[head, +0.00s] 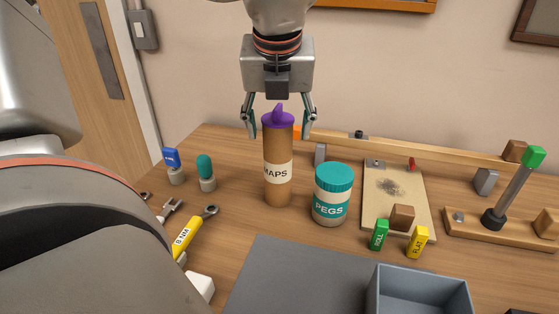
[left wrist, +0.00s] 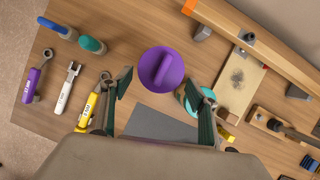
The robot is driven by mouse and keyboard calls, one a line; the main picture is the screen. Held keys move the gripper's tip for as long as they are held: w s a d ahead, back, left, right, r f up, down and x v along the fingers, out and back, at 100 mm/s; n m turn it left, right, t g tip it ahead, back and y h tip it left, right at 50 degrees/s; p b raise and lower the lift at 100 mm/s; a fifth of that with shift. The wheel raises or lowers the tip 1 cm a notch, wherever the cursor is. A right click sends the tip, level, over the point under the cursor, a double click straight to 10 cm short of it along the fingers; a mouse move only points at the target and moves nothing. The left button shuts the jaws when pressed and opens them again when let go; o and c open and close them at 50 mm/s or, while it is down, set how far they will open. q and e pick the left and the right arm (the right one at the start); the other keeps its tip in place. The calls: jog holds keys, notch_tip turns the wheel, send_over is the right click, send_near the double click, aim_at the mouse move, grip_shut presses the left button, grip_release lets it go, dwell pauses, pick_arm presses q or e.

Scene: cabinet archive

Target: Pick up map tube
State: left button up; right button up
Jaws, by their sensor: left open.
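The map tube (head: 278,180) stands upright on the wooden table, a brown cylinder labelled MAPS with a purple cap. In the left wrist view its purple cap (left wrist: 161,73) shows from above, between and slightly ahead of the fingers. My left gripper (head: 278,127) is open, with its fingers pointing down on either side of the tube's top in the head view. The fingers also show in the left wrist view (left wrist: 160,103), spread apart with nothing held. I cannot tell whether either finger touches the tube. My right gripper is not in view.
A PEGS jar (head: 332,196) with a teal lid stands close to the tube's right. A grey mat (head: 290,275) and grey bin (head: 420,292) are in front. A wooden board (head: 397,195) lies right.

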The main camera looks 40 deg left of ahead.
aim_at(278, 145)
pick_arm(q)
jog(key=x, duration=0.6)
jog(key=shift+s, duration=0.1)
jog(key=shift+c, duration=0.4)
jog(key=c, duration=1.2)
